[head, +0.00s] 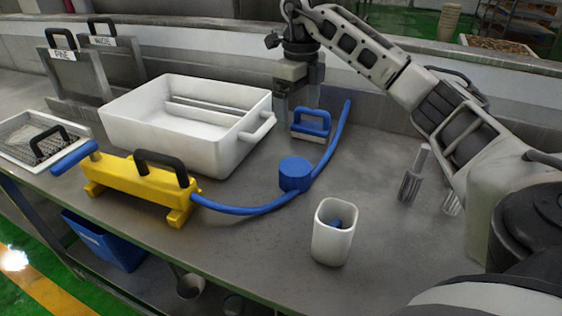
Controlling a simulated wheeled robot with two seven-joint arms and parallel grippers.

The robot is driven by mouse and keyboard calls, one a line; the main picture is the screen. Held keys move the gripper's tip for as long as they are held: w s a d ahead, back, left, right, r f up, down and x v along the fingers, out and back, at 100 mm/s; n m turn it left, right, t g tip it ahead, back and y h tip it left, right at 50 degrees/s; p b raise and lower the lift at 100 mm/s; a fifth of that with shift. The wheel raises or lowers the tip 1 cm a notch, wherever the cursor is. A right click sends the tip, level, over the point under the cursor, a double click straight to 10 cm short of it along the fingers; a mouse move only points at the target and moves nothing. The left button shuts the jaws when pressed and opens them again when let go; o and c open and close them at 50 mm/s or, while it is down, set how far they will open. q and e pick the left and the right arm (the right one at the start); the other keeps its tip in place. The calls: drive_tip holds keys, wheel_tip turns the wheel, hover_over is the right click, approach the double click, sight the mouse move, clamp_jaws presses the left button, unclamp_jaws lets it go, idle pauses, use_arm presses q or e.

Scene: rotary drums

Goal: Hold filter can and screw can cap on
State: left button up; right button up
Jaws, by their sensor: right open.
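A blue round can (295,174) stands on the bench, joined to a blue hose (245,208) on both sides; I take it for the filter can. I cannot make out a separate cap; the can's top looks flat and blue. My right gripper (297,104) points down at the back of the bench, behind the can and beside the white tub. Its jaws are open. A blue-handled tool (311,124) stands just in front of it; I cannot tell whether they touch. My left gripper is out of view.
A yellow pump (138,188) with a black handle is at the left front. A white tub (190,142) stands behind it. A white cup (332,240) holding something blue is near the front edge. A metal whisk-like tool (411,184) stands at right. Bench between is clear.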

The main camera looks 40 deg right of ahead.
sight(295, 166)
drive_tip(key=f, duration=1)
drive_tip(key=shift+s+f, duration=0.25)
drive_tip(key=shift+f, duration=0.1)
drive_tip(key=f, duration=0.2)
drive_tip(key=a+f+p, duration=0.1)
drive_tip(key=f, duration=0.1)
drive_tip(key=shift+f, duration=0.6)
drive_tip(key=c, duration=1)
